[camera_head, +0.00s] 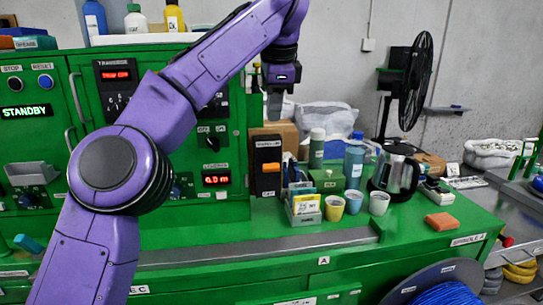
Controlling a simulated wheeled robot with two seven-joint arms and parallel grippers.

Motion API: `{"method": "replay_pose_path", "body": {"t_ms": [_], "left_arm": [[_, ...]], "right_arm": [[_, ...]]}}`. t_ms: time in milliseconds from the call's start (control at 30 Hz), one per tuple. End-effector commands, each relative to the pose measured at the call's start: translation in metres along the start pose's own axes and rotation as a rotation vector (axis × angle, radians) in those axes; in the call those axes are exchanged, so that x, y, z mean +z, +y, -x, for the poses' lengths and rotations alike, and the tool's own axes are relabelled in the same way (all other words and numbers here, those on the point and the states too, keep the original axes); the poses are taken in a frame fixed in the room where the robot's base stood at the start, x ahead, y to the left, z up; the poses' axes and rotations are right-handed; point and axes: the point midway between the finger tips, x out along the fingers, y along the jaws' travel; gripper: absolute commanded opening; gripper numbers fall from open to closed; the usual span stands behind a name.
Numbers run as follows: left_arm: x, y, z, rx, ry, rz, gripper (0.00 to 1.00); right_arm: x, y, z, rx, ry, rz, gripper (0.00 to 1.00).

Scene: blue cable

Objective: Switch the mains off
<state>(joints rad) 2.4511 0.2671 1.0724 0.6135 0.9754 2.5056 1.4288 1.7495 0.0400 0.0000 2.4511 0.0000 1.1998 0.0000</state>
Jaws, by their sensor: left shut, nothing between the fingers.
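My left gripper (274,107) points down in front of the right edge of the green machine cabinet (235,130). Its fingers are shut and empty. Below it, apart from it, a black switch box (268,150) with an orange handle (268,167) is mounted at the cabinet's right side; its small label is hard to read. A green-lit display (24,111) on the left of the cabinet reads STANDBY. Red digits are lit on a display (116,75) and on a lower one (216,180). My purple left arm hides much of the cabinet front. My right gripper is out of view.
Cups (334,207), bottles, a steel kettle (396,174) and an orange block (440,221) crowd the green bench right of the switch box. A black fan (416,80) stands behind. Knobs (212,137) sit left of the switch box.

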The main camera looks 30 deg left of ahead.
Motion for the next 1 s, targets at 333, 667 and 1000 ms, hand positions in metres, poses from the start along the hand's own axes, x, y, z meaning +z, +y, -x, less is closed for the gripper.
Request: {"method": "replay_pose_path", "body": {"t_ms": [333,667,1000], "left_arm": [[0.001,0.001,-0.073,0.004,-0.002,-0.004,0.00],[0.001,0.000,-0.127,0.002,-0.002,-0.003,0.00],[0.000,0.000,-0.137,0.000,-0.001,-0.002,0.00]], "right_arm": [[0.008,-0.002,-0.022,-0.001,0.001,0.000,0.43],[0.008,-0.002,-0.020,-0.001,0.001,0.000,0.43],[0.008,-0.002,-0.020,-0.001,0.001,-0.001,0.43]]}}
